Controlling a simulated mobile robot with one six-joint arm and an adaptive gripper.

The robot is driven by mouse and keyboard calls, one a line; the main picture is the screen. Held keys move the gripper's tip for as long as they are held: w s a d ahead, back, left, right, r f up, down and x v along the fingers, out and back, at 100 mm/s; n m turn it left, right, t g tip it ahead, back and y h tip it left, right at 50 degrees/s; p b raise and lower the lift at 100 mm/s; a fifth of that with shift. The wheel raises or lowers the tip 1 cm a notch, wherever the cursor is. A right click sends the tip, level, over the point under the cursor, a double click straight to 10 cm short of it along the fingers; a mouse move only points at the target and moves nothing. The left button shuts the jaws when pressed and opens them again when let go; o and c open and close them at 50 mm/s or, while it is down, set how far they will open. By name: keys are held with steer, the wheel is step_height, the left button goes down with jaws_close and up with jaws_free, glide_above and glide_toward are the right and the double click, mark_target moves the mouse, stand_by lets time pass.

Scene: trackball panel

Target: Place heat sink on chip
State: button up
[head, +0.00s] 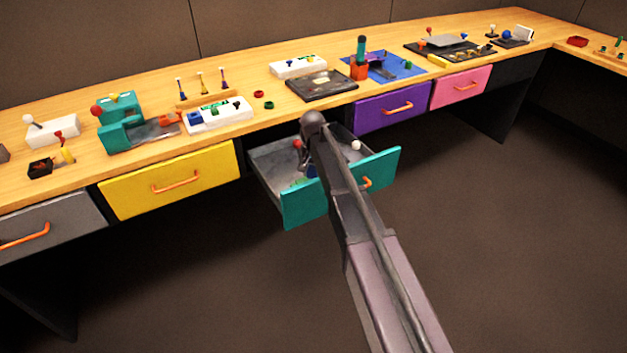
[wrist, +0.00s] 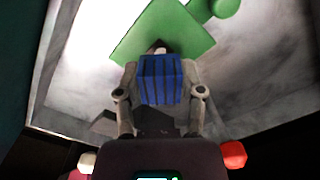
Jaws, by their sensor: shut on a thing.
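A blue ribbed block, which looks like the heat sink (wrist: 161,82), is between the fingers of my gripper (wrist: 160,72) in the wrist view. My gripper is shut on it, with one finger on each side. Below it is the grey inside of the open teal drawer (head: 305,207). In the head view a bit of blue shows beside my arm over this drawer; my arm hides most of the gripper there. I cannot pick out the chip for certain in either view.
A green flat piece (wrist: 168,32) lies beyond the block in the drawer. A red ball (head: 297,144) and a white ball (head: 356,145) show at the drawer. A black panel (head: 321,85) and a white board (head: 218,114) are on the worktop above. The yellow drawer (head: 170,180) is shut.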

mark_target(313, 171)
steer(key=shift+f+b, duration=0.9)
steer(key=shift+f, duration=0.3)
steer(key=shift+f, duration=0.2)
steer(key=o, duration=1.2)
steer(key=shift+c, duration=0.2)
steer(key=shift+r, duration=0.2)
step_height(313, 171, up, 12)
steer(key=p, duration=1.2)
steer(key=shift+s+d, duration=0.1)
